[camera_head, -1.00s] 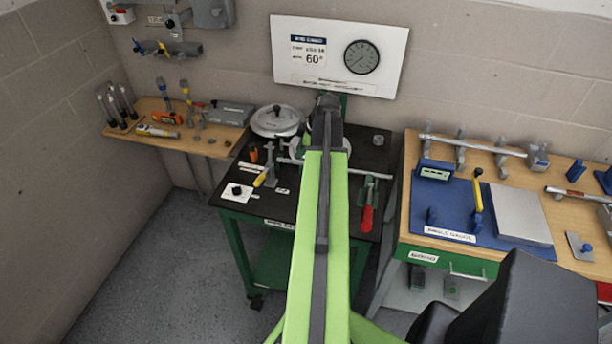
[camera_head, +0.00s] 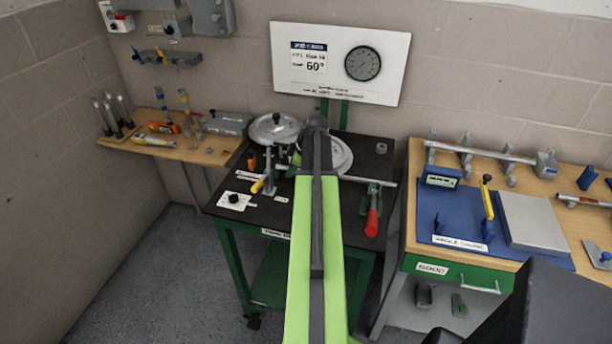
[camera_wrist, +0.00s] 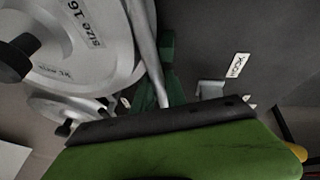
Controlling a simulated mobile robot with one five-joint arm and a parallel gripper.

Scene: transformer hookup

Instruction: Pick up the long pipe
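A long grey pipe (camera_head: 470,151) lies across upright holders on the right bench in the head view. Another slim grey rod (camera_head: 352,180) lies across the bending fixture on the black table. I cannot tell for sure which one the task names. My gripper (camera_head: 316,126) is at the far end of my green arm, over the black table by the round dies, well left of the pipe on the right bench. Its fingers cannot be made out. The wrist view shows a large grey die (camera_wrist: 85,40) marked size 16 and a curved grey bar (camera_wrist: 143,50) close by.
The black table (camera_head: 270,213) has a red-handled clamp (camera_head: 372,212). The right bench has a blue mat (camera_head: 440,205), a grey plate (camera_head: 530,222) and a shorter pipe (camera_head: 588,202). A gauge board (camera_head: 340,62) stands behind. Floor is clear at the lower left.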

